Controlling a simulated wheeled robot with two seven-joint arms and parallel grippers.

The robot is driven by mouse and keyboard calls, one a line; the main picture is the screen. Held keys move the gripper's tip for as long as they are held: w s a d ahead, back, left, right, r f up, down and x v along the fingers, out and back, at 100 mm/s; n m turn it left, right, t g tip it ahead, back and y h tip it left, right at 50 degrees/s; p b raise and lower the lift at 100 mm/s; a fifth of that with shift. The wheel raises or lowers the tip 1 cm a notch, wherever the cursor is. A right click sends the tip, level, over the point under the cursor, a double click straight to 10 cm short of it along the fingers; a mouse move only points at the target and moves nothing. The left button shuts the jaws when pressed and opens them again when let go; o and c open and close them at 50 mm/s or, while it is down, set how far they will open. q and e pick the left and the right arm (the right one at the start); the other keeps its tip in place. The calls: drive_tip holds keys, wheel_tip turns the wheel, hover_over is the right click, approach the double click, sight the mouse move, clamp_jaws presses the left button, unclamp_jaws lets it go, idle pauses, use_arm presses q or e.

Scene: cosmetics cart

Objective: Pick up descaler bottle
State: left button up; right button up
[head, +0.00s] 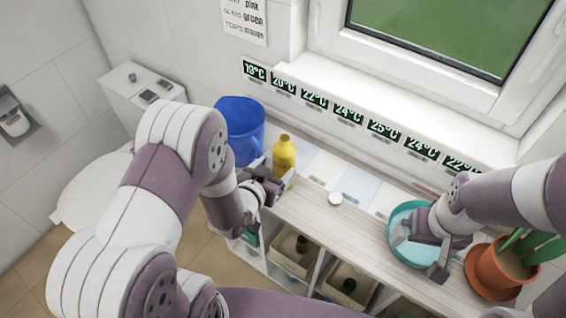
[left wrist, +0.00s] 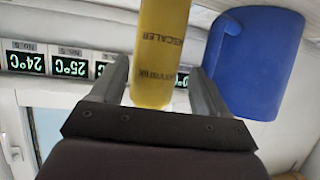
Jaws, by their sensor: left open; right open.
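The yellow descaler bottle (head: 284,153) stands upright on the wooden top of the cabinet, beside the blue jug. In the left wrist view the bottle (left wrist: 160,45) shows between the two fingers, with part of its "DESCALER" lettering readable. My left gripper (head: 274,173) is open at the near side of the bottle, with a finger to either side. I cannot tell whether either finger touches it. My right gripper (head: 420,256) is open and empty, over the teal bowl (head: 396,222).
The blue jug (head: 240,125) stands close left of the bottle; it also shows in the left wrist view (left wrist: 250,70). A potted plant (head: 497,272) is at the right. Temperature displays (head: 348,115) line the sill.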

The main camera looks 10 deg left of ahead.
use_arm(q)
drive_tip(key=x, duration=0.5)
drive_tip(key=shift+d+r+p, duration=0.1)
drive_tip(key=shift+d+p, duration=0.15)
drive_tip(key=shift+p, duration=0.15)
drive_tip(key=shift+w+a, duration=0.1)
drive_tip(key=shift+w, duration=0.1)
drive_tip(key=shift+s, duration=0.15)
drive_tip(key=c, duration=1)
drive_tip(key=shift+r, duration=0.15)
